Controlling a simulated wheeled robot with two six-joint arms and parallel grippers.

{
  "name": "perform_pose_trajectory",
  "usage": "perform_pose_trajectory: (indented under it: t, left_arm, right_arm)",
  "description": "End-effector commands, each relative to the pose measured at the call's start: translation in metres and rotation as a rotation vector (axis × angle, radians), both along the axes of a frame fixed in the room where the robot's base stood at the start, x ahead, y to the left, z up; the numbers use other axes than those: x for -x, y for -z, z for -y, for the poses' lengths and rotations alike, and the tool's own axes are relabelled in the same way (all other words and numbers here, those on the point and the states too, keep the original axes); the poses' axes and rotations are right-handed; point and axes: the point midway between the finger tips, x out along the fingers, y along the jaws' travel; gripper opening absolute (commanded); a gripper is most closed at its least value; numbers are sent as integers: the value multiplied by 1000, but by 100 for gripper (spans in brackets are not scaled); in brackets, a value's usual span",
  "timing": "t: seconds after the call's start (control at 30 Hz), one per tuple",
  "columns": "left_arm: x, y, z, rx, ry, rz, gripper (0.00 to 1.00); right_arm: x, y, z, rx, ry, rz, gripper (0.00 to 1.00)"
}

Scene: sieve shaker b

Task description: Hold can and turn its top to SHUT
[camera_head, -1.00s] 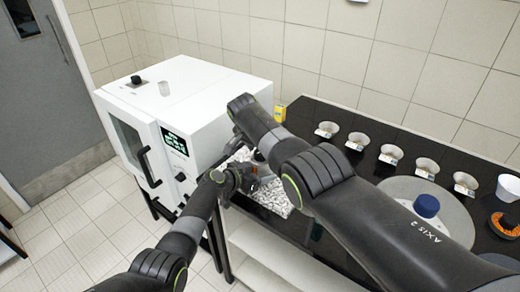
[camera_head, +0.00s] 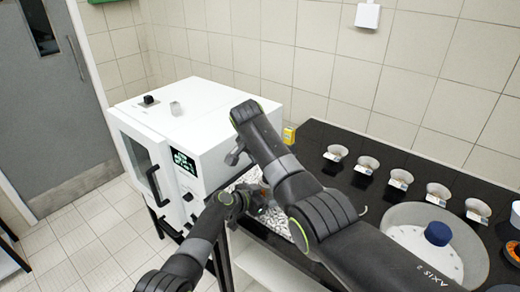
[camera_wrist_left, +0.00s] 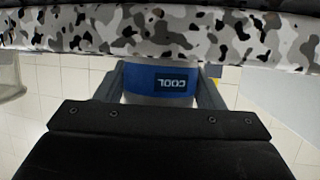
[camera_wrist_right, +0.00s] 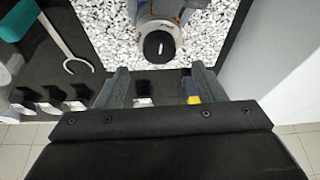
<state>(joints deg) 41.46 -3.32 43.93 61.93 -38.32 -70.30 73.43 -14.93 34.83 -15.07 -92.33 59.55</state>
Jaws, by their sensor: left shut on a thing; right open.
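The can (camera_wrist_left: 170,84) shows in the left wrist view as a pale body with a blue band and a label reading COOL, upside down. My left gripper (camera_wrist_left: 167,80) is shut on it, one finger on each side. In the right wrist view the can's top (camera_wrist_right: 159,44) is grey with a black round part bearing a short white mark. My right gripper (camera_wrist_right: 160,88) is open and empty; the top appears beyond its fingertips, apart from them. In the head view my left gripper (camera_head: 232,198) is at the speckled surface; the can is mostly hidden there.
A speckled black-and-white surface (camera_head: 283,222) lies around the can, beside a white cabinet (camera_head: 215,140) with a display. Several small bowls (camera_head: 400,176) line the black counter. A grey disc (camera_head: 400,214) carries a blue-capped item (camera_head: 438,233). A teal-handled tool (camera_wrist_right: 52,38) lies near the can.

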Motion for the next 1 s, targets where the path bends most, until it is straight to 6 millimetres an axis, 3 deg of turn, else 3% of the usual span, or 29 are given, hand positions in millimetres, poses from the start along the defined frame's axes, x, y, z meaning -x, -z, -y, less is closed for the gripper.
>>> perform_pose_trajectory:
  t: [0.2, 0.4, 0.83, 1.0]
  left_arm:
    - [0, 0, 0, 1, 0, -1, 24]
    - [0, 0, 0, 1, 0, -1, 24]
    - [0, 0, 0, 0, 0, 0, 24]
    - [0, 0, 0, 0, 0, 0, 24]
  right_arm:
    - [13, -38, -9, -1, -1, 3, 63]
    - [19, -55, -13, 1, 0, 1, 63]
    - [20, -58, -13, 0, -6, -2, 63]
    - [18, -57, -7, -11, -98, -25, 63]
